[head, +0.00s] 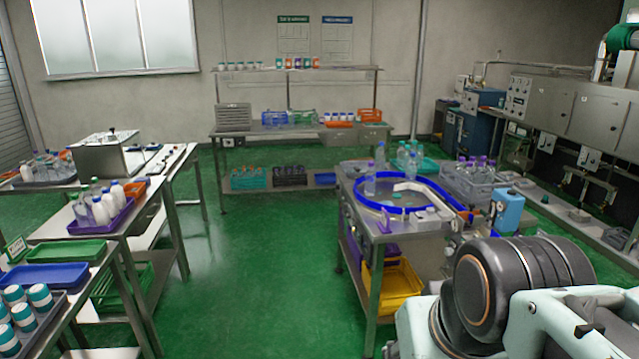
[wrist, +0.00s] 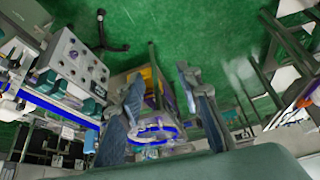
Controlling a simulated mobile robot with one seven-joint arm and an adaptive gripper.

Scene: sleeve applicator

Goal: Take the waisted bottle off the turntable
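The turntable (head: 385,209) has a blue rim and stands on a metal bench at centre right in the head view. A clear bottle (head: 370,184) stands at its left side, and another clear bottle (head: 380,158) shows just behind. Both are too small to tell which is waisted. In the wrist view the blue rim of the turntable (wrist: 158,128) shows tilted between my fingers, well beyond them. My gripper (wrist: 160,76) is open and empty, its two fingers wide apart. It does not show in the head view, where only my arm links appear at lower right.
A grey crate (head: 470,183) of purple-capped bottles stands right of the turntable, with a blue box (head: 508,210) nearer. A yellow bin (head: 392,285) sits under the bench. Side tables with trays (head: 52,276) line the left. The green floor (head: 262,270) between is clear.

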